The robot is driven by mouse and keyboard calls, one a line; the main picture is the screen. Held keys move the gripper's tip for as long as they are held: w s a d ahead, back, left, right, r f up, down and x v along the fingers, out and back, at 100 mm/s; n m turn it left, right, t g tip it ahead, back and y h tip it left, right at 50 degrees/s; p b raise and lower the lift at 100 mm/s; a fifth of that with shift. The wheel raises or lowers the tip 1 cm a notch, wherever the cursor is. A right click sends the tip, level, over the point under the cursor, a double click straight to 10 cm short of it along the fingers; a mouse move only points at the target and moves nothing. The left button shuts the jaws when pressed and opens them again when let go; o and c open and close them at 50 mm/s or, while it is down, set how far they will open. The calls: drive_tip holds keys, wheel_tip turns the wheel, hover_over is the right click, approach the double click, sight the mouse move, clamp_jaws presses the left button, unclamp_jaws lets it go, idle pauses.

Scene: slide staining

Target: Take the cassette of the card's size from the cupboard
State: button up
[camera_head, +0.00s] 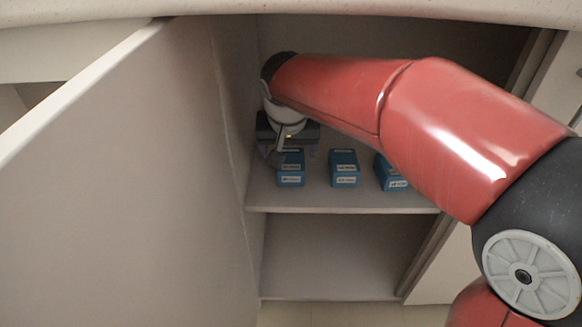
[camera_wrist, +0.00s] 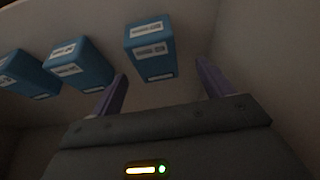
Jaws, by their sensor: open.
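Three blue cassettes with white labels stand in a row on the cupboard's upper shelf: the left one (camera_head: 290,170), the middle one (camera_head: 344,168) and the right one (camera_head: 391,174), partly behind my arm. Their label text is too small to read. My gripper (camera_head: 283,157) is inside the cupboard at the left cassette. In the wrist view my gripper (camera_wrist: 161,82) is open, with its two purple fingers on either side of the left cassette (camera_wrist: 150,52). The middle cassette (camera_wrist: 80,64) and the right cassette (camera_wrist: 28,75) lie outside the fingers. I cannot tell whether the fingers touch the cassette. No card is in view.
The cupboard's left door (camera_head: 110,180) stands open. The left inner wall (camera_head: 230,120) is close beside my gripper. The lower shelf (camera_head: 330,260) is empty where it shows. A counter edge (camera_head: 200,8) runs above the opening.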

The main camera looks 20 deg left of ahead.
sight(291, 160)
drive_tip(key=x, duration=0.2)
drive_tip(key=b+x, duration=0.1)
drive_tip(key=x, duration=0.2)
drive_tip(key=shift+d+f, duration=0.3)
drive_tip(key=shift+f, duration=0.15)
drive_tip(key=shift+r, duration=0.1)
drive_tip(key=c, duration=1.2)
